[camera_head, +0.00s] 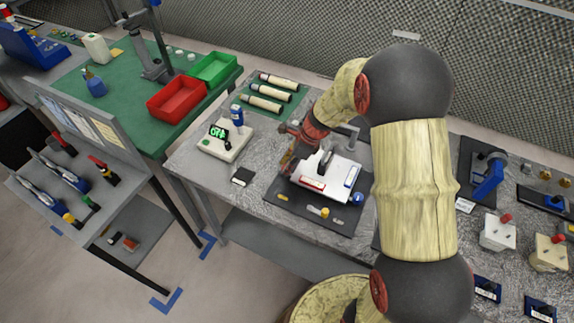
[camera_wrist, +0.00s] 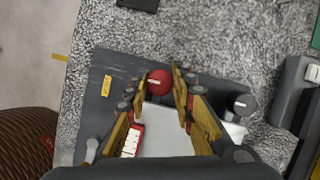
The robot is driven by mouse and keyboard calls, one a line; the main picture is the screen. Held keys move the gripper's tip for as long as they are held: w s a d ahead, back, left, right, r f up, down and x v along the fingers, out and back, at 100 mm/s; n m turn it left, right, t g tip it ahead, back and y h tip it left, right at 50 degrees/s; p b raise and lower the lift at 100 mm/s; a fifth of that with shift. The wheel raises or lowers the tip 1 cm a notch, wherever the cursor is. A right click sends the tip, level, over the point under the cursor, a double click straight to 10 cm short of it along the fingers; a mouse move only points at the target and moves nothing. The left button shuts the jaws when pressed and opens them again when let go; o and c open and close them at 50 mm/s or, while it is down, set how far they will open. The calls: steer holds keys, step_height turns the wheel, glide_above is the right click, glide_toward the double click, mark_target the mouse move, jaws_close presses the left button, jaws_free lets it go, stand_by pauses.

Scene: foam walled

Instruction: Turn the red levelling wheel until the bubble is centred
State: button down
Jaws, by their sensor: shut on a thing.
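The red levelling wheel (camera_wrist: 159,82) shows in the wrist view as a round red knob with a pale mark on top. My gripper (camera_wrist: 161,78) has its two fingers on either side of the wheel, shut on it. The wheel sits at the edge of a dark base plate (camera_wrist: 104,105) beside a white plate (camera_wrist: 168,140). A red-framed white strip (camera_wrist: 132,140) lies near the left finger; I cannot make out a bubble. In the head view my gripper (camera_head: 289,163) reaches down at the left side of the white device (camera_head: 335,178), and the wheel is hidden.
A black knob (camera_wrist: 243,104) stands to the right in the wrist view. In the head view, a white scale-like device (camera_head: 222,142) and a small black block (camera_head: 242,176) are to the left. Red (camera_head: 176,100) and green (camera_head: 213,69) trays stand further back.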

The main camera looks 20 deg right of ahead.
steer(key=n+g+p, duration=0.1)
steer(key=n, duration=0.1)
steer(key=n+p, duration=0.2)
steer(key=n, duration=0.1)
steer(key=shift+w+r+g+y, duration=0.1)
steer(key=shift+g+y, duration=0.3)
steer(key=shift+n+g+p, duration=0.7)
steer(key=shift+n+p, duration=0.2)
steer(key=shift+n, duration=0.9)
steer(key=c, duration=1.5)
jaws_free()
steer(key=v, duration=0.7)
steer(key=shift+r, duration=0.4)
steer(key=shift+w+d, duration=0.1)
steer(key=shift+w, duration=0.05)
